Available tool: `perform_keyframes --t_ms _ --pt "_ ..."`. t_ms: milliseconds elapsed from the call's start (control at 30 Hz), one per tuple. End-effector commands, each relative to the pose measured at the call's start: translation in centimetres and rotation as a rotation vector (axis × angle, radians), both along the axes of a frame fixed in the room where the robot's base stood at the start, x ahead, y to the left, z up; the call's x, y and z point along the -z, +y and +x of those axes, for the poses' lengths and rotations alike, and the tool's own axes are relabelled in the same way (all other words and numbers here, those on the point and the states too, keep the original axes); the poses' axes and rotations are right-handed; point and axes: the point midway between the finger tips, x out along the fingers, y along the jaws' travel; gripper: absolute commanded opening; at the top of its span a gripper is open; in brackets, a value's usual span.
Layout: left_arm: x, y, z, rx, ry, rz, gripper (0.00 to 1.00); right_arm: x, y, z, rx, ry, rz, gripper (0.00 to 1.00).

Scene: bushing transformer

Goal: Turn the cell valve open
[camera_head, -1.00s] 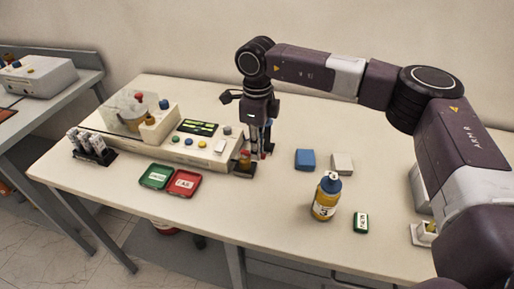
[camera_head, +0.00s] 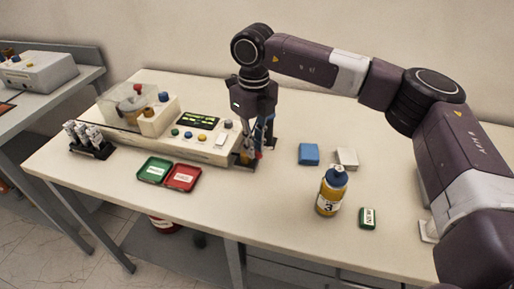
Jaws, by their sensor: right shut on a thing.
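The cream bench instrument (camera_head: 210,146) stands at the back left of the table, with a green-lit display and several coloured buttons. My right gripper (camera_head: 256,148) points down at the instrument's right end. It is shut on a small part there, which I take to be the cell valve (camera_head: 246,158). The fingers and arm hide most of this part, so how far it is turned cannot be told. My left gripper is not in view.
Green (camera_head: 154,170) and red (camera_head: 183,178) trays lie in front of the instrument; a vial rack (camera_head: 89,140) is at its left. The front middle is clear.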

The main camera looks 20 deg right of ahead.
Motion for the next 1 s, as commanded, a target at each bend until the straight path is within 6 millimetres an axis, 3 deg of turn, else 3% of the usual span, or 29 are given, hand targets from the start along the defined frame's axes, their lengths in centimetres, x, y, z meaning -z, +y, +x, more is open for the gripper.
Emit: perform_keyframes --t_ms 500,1000 --pt "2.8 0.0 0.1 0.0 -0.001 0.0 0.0 0.0 1.8 -0.1 0.493 -0.004 0.003 0.0" --pt "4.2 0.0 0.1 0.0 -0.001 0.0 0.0 -0.1 3.1 0.3 0.886 -0.005 0.003 0.0"
